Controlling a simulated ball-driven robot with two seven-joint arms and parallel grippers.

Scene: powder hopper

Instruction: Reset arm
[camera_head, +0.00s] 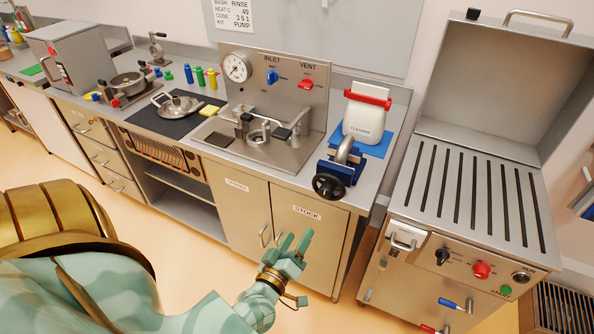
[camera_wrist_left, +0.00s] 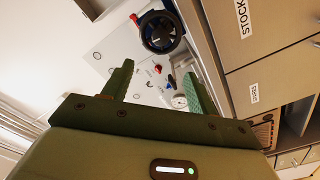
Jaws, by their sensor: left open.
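My left gripper (camera_head: 296,246) is in the lower middle of the head view, in front of the cabinet door labelled STOCK (camera_head: 310,235). Its two fingers stand apart with nothing between them. In the left wrist view the left gripper (camera_wrist_left: 158,82) also shows open and empty, its fingers pointing up the picture. The black handwheel of the blue vise (camera_wrist_left: 160,32) appears beyond the fingers there. My right gripper is not in either view.
The counter holds a gauge panel (camera_head: 275,85) with INLET and VENT valves, a blue vise (camera_head: 338,172) and a white cleaner container (camera_head: 364,122). A metal machine (camera_head: 470,190) with a raised lid stands at right. Open floor lies before the cabinets.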

